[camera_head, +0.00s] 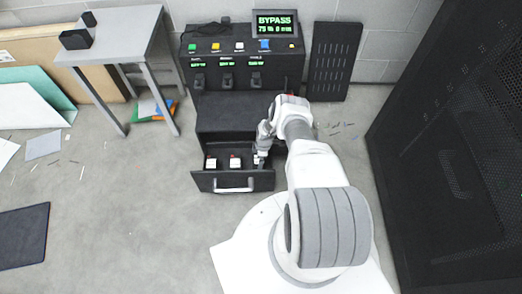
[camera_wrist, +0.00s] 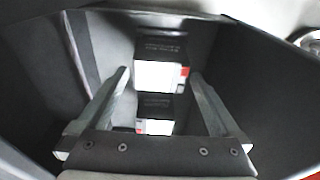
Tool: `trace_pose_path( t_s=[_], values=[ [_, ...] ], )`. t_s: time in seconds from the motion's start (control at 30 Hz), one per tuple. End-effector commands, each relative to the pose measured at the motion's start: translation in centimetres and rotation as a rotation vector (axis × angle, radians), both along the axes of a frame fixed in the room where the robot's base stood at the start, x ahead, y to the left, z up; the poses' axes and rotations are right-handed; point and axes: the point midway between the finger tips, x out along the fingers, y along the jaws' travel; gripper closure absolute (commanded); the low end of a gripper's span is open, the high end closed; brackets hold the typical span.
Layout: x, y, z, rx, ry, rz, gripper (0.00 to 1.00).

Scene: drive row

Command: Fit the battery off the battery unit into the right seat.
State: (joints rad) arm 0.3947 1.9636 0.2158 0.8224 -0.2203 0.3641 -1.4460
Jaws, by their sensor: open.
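Two batteries with white and red labels, one on the left (camera_head: 211,162) and one in the middle (camera_head: 235,161), stand in the open drawer (camera_head: 205,183) of the black console. My gripper (camera_head: 261,158) is down at the drawer's right part and partly hides it, so the right seat cannot be made out. In the wrist view, my gripper (camera_wrist: 159,76) is open. A dark battery with a white and red label (camera_wrist: 160,76) shows between and beyond the fingertips, with no clear contact. Another labelled battery (camera_wrist: 155,126) shows lower down between the fingers. Which unit is the battery unit is unclear.
The console (camera_head: 240,60) has coloured buttons and a screen (camera_head: 275,23) reading BYPASS. A grey table (camera_head: 120,35) with dark blocks (camera_head: 76,39) stands at the left. A black cabinet (camera_head: 460,130) stands at the right. The floor left of the drawer is mostly clear.

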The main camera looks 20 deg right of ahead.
Motion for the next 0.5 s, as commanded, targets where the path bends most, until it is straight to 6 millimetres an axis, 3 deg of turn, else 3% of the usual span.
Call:
trace_pose_path(
  t_s=[0.03, 0.2, 0.5],
  values=[
    [-0.1, -0.2, 1.8, 0.0, 0.001, -0.001, 0.0],
    [-0.2, -0.5, 4.7, 0.0, 0.001, -0.001, 0.0],
    [0.2, -0.9, 7.5, -0.003, -0.002, -0.004, 0.0]
  ],
)
